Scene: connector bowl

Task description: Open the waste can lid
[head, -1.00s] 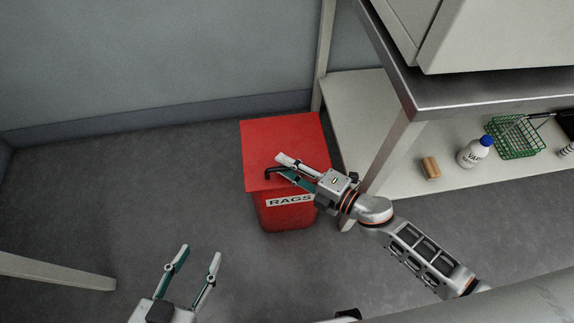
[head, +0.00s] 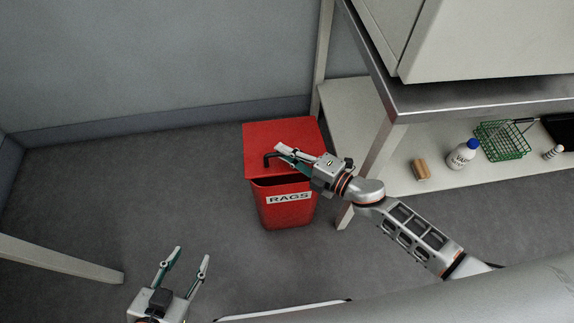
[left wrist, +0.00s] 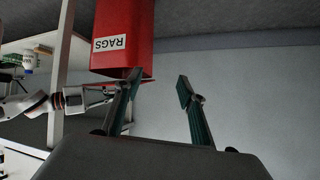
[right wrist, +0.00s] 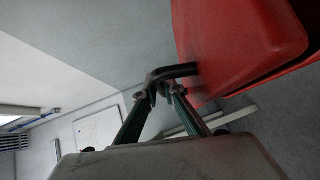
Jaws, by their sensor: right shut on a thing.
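The red waste can (head: 287,211), with a white RAGS label, stands on the floor beside the bench leg. It also shows in the left wrist view (left wrist: 124,25). Its red lid (head: 285,133) is slightly raised at the front, with a dark gap above the label. My right gripper (head: 281,152) is shut on the black lid handle (head: 268,159). The right wrist view shows the handle (right wrist: 177,71) between the fingertips, and the lid (right wrist: 238,45) beside it. My left gripper (head: 191,252) is open and empty, low in the head view, apart from the can.
A metal bench (head: 440,100) stands right of the can. Its lower shelf holds a wooden block (head: 420,169), a white bottle with a blue cap (head: 462,155) and a green wire basket (head: 502,141). Floor left of the can is clear. A pale beam (head: 60,261) is at lower left.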

